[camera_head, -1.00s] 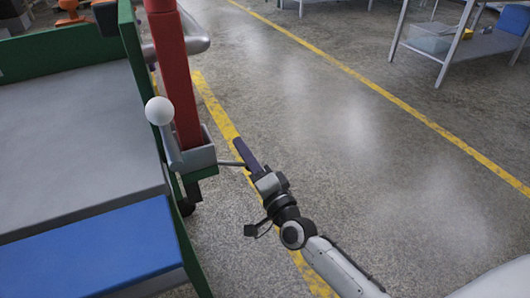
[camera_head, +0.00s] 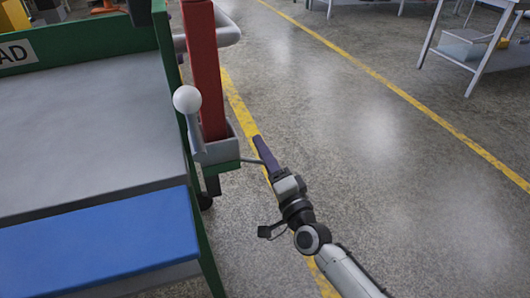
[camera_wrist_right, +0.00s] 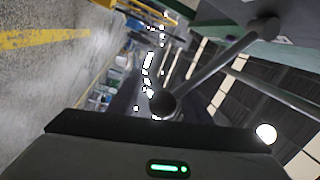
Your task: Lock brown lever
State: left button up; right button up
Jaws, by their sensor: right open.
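A lever with a dark round knob (camera_wrist_right: 163,103) shows in the right wrist view, its rod running up to the right to a grey housing. Its colour looks dark there, and I cannot be sure it is brown. In the head view a thin rod (camera_head: 252,161) sticks out of the grey housing (camera_head: 222,150) at the foot of the red post and ends at my right gripper (camera_head: 264,152); the knob is hidden there. The right gripper is open, its dark fingers close beside the rod's end. Contact cannot be told. My left gripper is not in view.
A lever with a white ball (camera_head: 187,99) stands left of the red post (camera_head: 202,70). A green-framed cart (camera_head: 172,70) with a grey top and blue front edge (camera_head: 100,240) fills the left. Open floor (camera_head: 350,150) lies right; a metal table (camera_head: 480,55) stands far right.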

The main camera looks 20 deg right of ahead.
jog(key=shift+s, duration=0.1)
pick_arm(q)
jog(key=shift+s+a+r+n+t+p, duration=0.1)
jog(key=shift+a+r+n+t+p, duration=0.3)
jog(key=shift+p, duration=0.5)
pick_arm(e)
jog(key=v, duration=1)
